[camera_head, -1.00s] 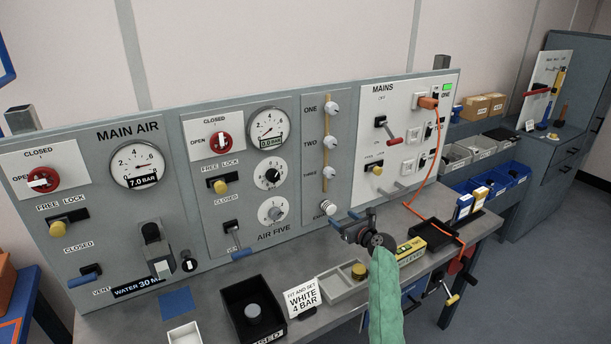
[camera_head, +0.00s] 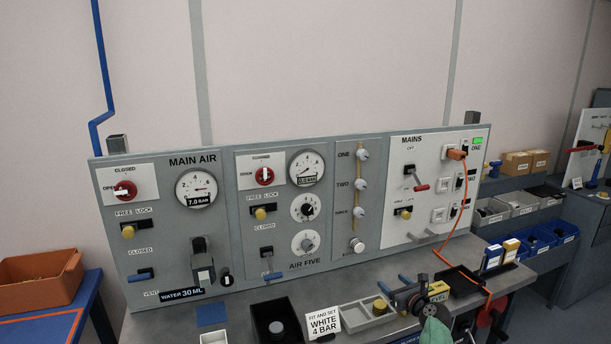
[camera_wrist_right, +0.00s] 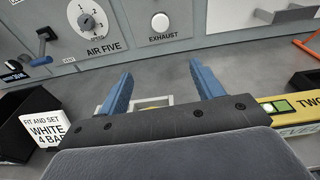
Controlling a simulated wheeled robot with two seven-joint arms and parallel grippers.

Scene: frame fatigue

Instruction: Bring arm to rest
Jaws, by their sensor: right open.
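My right gripper (camera_head: 394,284) is at the lower right of the head view, over the bench in front of the grey panel (camera_head: 338,208). Its blue fingers are apart with nothing between them. In the right wrist view the open fingers (camera_wrist_right: 162,72) point toward the panel, with bare bench ahead and the white exhaust knob (camera_wrist_right: 161,22) beyond, clear of them. My left gripper is not in the head view.
A yellow level (camera_head: 438,291) lies close to the right of the gripper. A light tray (camera_head: 354,316), a sign reading "WHITE 4 BAR" (camera_head: 324,322) and a black bin (camera_head: 259,313) stand to its left. An orange cable (camera_head: 464,205) hangs down at the right.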

